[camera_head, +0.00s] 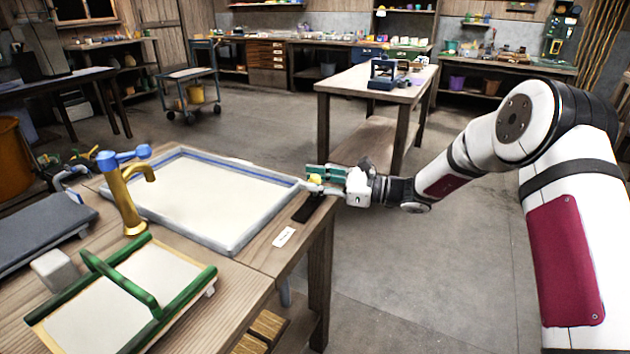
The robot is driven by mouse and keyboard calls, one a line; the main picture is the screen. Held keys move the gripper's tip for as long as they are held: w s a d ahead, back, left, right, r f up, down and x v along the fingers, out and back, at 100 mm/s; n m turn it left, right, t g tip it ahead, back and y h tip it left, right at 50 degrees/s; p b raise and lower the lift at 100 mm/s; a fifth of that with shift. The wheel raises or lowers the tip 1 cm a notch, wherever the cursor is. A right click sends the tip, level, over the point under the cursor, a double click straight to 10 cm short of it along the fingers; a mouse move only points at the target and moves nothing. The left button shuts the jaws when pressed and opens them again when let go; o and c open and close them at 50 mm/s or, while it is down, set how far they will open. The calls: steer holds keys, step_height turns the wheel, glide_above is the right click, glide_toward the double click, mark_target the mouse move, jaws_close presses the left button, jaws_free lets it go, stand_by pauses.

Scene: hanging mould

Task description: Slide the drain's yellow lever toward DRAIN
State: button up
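The yellow lever (315,178) shows as a small yellow knob at the right corner of a pale, shallow basin (215,247), by the table's right edge. My gripper (316,180) reaches in from the right, level with the knob. Its fingers appear on either side of the yellow knob, but the view is too small to tell whether they touch or grip it. The lever's base is mostly hidden by my gripper. A black strip (308,208) and a white label (284,237) lie on the wood nearby; the label's writing is unreadable.
A brass faucet with a blue handle (124,190) stands at the basin's left. A green-framed mould with a handle (130,285) lies on the table in front. A second wooden table (378,85) stands behind my gripper. The floor to the right is clear.

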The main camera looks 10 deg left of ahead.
jaws_close()
steer(key=s+p, duration=0.1)
steer(key=s+a+p, duration=0.1)
steer(key=s, duration=0.1)
steer(key=s+a+p, duration=0.1)
steer(key=s, duration=0.1)
steer(key=shift+s+r, duration=0.1)
steer(key=shift+s, duration=0.15)
steer(key=shift+s+a, duration=0.15)
steer(key=shift+s, duration=0.15)
steer(key=o, duration=0.7)
jaws_free()
steer(key=shift+s, duration=0.1)
steer(key=shift+c, duration=0.2)
steer(key=shift+d, duration=0.6)
steer(key=s+d, duration=0.1)
steer(key=d, duration=0.9)
steer(key=shift+s+d, duration=0.35)
steer(key=shift+d, duration=0.05)
